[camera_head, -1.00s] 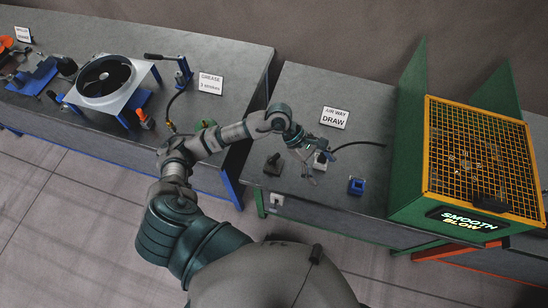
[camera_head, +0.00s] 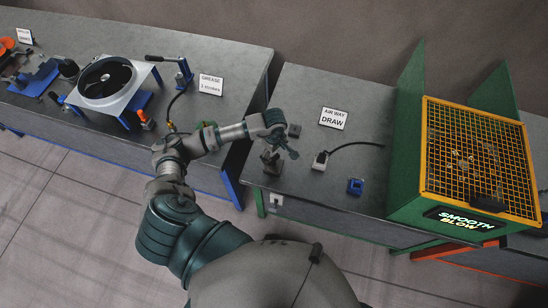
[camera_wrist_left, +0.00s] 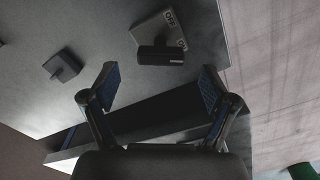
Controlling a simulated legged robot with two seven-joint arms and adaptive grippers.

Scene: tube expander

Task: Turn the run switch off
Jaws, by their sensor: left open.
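The run switch (camera_head: 271,165) appears to be the dark lever switch near the front left corner of the right-hand bench. In the left wrist view its label plate (camera_wrist_left: 168,22) shows the word OFF, with a second word partly hidden. A black lever handle (camera_wrist_left: 160,56) lies across the plate; which setting it is at I cannot tell. My left gripper (camera_head: 286,150) is over the bench just right of the switch and touches nothing visible. In the left wrist view its fingers (camera_wrist_left: 157,84) are spread and empty, with the handle beyond them. My right gripper is out of view.
A small dark block (camera_head: 294,130) sits behind the gripper. A white device (camera_head: 319,161) with a black cable and a blue part (camera_head: 355,186) lie to the right. A green machine (camera_head: 402,180) with a yellow mesh stands farther right. A gap separates the two benches.

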